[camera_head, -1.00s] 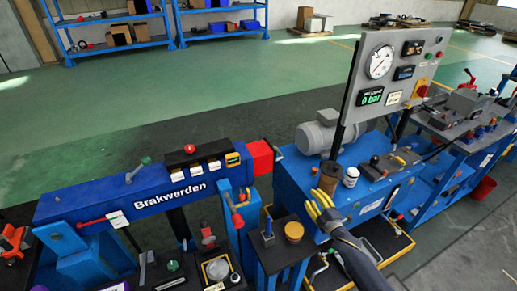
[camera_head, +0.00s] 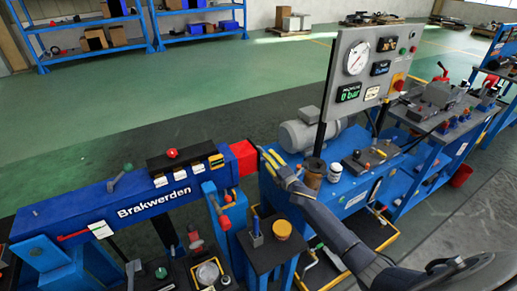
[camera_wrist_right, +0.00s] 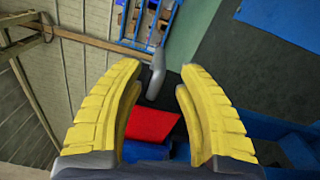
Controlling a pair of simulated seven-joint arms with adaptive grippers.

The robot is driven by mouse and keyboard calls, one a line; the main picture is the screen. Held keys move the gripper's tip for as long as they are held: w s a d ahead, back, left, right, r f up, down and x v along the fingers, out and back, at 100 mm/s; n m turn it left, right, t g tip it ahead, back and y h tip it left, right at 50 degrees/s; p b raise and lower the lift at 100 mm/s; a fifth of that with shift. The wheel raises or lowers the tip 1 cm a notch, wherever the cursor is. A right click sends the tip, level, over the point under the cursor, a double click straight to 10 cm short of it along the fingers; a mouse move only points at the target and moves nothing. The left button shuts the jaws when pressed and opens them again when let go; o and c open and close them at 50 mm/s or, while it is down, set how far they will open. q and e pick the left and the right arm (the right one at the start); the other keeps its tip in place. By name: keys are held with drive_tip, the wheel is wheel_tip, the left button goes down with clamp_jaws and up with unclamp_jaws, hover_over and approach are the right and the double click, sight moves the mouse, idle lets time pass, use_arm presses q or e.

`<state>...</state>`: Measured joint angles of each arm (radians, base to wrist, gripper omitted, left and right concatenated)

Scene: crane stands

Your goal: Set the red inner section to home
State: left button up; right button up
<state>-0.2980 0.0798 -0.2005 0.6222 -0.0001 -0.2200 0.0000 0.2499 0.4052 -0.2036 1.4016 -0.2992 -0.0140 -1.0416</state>
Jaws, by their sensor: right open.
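The red inner section (camera_head: 243,158) is a short red block at the right end of the blue "Brakwerden" boom (camera_head: 150,200). It also shows in the right wrist view (camera_wrist_right: 152,124), below and between my fingers. A grey handle-like rod (camera_wrist_right: 157,75) stands out beyond the red section there; in the head view a thin dark rod (camera_head: 254,147) shows at its end. My right gripper (camera_head: 270,157) has yellow fingers, open and empty, just right of the red end. In the right wrist view my right gripper (camera_wrist_right: 157,80) has its fingers spread apart. My left gripper is not in view.
A gauge panel (camera_head: 362,80) and grey motor (camera_head: 309,130) stand on a blue bench to the right. A small table with a blue clamp and yellow-topped jar (camera_head: 282,229) stands in front. Green floor behind the boom is clear.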

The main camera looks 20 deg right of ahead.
sight(259, 147)
drive_tip(key=w, duration=0.6)
drive_tip(key=w+a, duration=0.1)
drive_tip(key=w, duration=0.2)
drive_tip(key=shift+w, duration=0.15)
drive_tip(key=shift+c, duration=0.4)
drive_tip(key=c, duration=0.6)
clamp_jaws()
drive_tip(key=shift+a+f, duration=0.15)
